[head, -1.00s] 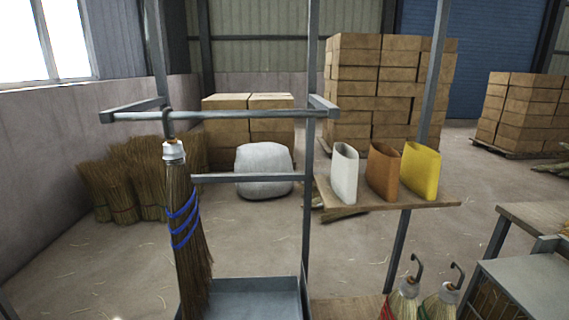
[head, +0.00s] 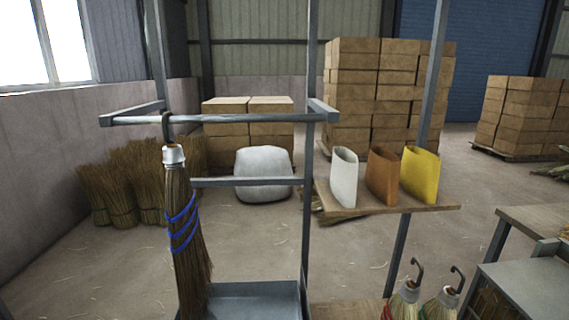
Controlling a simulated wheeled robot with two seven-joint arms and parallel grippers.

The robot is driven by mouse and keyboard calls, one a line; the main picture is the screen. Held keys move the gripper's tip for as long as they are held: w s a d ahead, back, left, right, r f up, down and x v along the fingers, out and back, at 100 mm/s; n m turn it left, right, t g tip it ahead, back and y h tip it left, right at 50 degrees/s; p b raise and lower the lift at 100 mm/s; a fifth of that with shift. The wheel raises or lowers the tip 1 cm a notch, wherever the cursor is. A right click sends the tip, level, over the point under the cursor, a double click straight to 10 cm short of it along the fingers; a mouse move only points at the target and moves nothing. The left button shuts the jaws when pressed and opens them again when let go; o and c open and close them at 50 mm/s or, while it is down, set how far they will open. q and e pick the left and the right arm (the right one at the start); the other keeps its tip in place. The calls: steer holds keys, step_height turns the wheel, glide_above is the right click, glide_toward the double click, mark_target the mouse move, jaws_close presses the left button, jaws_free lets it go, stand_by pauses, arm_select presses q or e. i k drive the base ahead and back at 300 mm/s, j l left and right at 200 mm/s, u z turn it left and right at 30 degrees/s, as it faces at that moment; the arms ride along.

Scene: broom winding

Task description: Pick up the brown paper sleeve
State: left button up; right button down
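The brown paper sleeve (head: 382,175) stands upright on a small wooden shelf (head: 440,207) right of the middle. It is between a white sleeve (head: 344,177) on its left and a yellow sleeve (head: 420,174) on its right. The three sleeves stand close together with small gaps, their open tops facing up. Neither of my grippers shows in the head view.
A broom with blue bands (head: 184,235) hangs from a metal rail (head: 230,117) on the left, above a grey tray (head: 255,300). Frame posts (head: 309,150) rise beside the shelf. Two hooked brooms (head: 440,305) are at the lower right, near a grey table (head: 525,285).

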mark_target(382, 173)
steer(key=z, duration=1.25)
steer(key=i+l, duration=0.25)
steer(key=i+l+u, duration=0.15)
steer(key=l, duration=0.25)
steer(key=i+l, duration=0.25)
steer(key=i+l+u, duration=0.15)
steer(key=l, duration=0.25)
steer(key=i+l, duration=0.25)
steer(key=i+l+u, duration=0.05)
steer(key=l, duration=0.05)
